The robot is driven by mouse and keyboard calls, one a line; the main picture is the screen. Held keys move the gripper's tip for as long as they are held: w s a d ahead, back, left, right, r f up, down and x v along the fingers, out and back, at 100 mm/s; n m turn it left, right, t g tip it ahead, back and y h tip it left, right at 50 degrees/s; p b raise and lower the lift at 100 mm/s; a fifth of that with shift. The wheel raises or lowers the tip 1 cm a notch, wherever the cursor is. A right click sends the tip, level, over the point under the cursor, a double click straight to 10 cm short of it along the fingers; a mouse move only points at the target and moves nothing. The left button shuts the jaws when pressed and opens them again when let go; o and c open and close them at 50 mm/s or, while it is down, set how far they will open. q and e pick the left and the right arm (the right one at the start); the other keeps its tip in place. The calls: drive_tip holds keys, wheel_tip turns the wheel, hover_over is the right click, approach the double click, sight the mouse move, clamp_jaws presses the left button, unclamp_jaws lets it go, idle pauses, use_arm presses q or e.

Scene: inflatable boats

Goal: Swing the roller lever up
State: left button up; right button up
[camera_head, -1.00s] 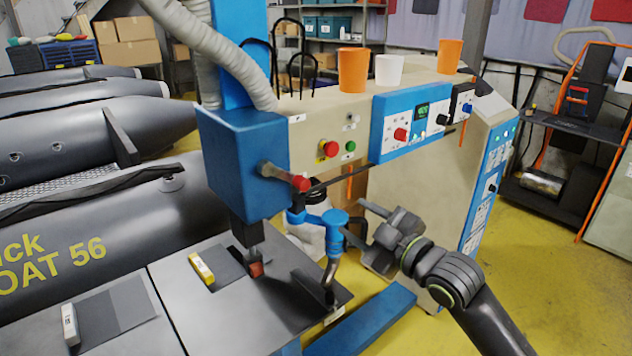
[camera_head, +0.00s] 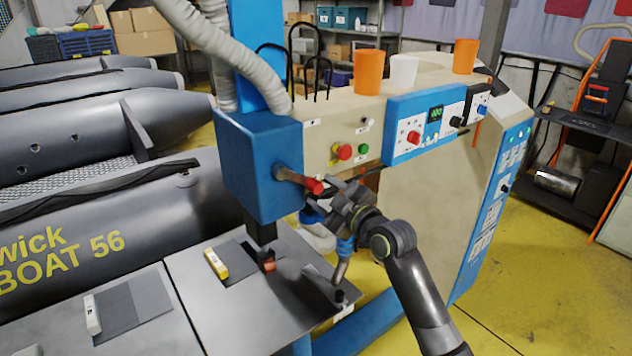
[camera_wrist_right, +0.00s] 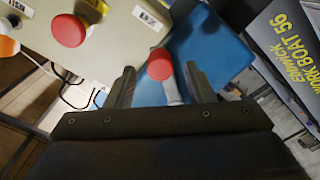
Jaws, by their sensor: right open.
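The roller lever (camera_head: 296,179) is a short metal rod with a red knob (camera_head: 315,186), sticking out rightward and slightly down from the blue machine head (camera_head: 258,165). My right gripper (camera_head: 333,197) is at the knob, coming in from the lower right. In the right wrist view the red knob (camera_wrist_right: 160,66) sits between the two open fingers (camera_wrist_right: 158,82), with a visible gap on either side. The metal rod (camera_wrist_right: 171,92) runs from the knob toward the palm. My left gripper is not in view.
A beige console with a red button (camera_head: 344,152) and a green button is just behind the lever. Orange and white cups (camera_head: 403,72) stand on top.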

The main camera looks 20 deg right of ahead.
sight(319, 189)
drive_tip(key=shift+p+x, duration=0.35)
drive_tip(key=shift+x, duration=1.4)
clamp_jaws()
